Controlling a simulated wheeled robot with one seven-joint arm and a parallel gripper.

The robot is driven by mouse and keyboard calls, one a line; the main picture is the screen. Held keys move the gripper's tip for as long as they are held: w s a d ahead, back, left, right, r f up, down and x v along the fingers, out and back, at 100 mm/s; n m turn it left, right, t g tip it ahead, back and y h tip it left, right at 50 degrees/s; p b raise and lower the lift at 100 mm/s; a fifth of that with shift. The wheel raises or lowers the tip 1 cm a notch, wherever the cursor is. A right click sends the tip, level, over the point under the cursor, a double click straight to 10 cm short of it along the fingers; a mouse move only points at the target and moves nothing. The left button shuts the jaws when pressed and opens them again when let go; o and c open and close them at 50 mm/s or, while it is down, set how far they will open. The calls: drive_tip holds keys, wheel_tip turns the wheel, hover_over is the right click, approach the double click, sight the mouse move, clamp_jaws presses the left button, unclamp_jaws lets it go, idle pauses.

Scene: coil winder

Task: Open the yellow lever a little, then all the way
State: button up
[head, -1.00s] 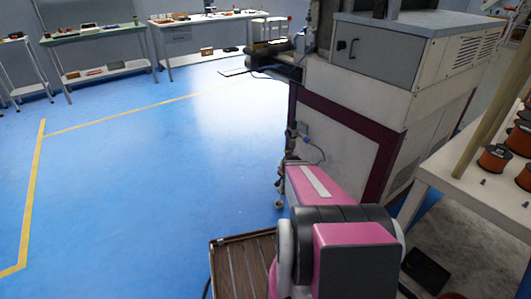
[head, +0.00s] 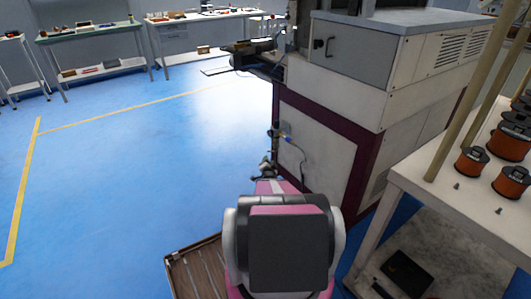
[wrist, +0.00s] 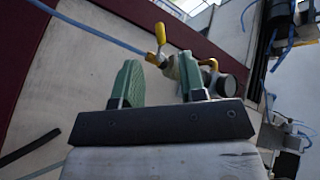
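In the wrist view a yellow lever (wrist: 160,35) stands up from a metal valve fitting (wrist: 172,68), just beyond my gripper's fingertips. A second yellow part (wrist: 208,64) shows to the right, partly behind the right finger. My gripper (wrist: 158,62) has two green fingers spread apart, with a clear gap between them and nothing held. The lever lies in line with this gap; I see no finger closed on it. In the head view a small fitting with a blue hose (head: 286,132) sits on the machine's side; the lever is too small to tell there.
The grey and maroon machine (head: 385,75) rises beyond my arm. A blue hose (wrist: 98,28) runs to the fitting. A white table (head: 440,190) with orange spools (head: 471,160) stands close on the right. The blue floor on the left is clear.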

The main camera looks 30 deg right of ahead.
drive_tip(key=x, duration=0.9)
drive_tip(key=shift+w+d, duration=0.2)
drive_tip(key=shift+c, duration=0.3)
clamp_jaws()
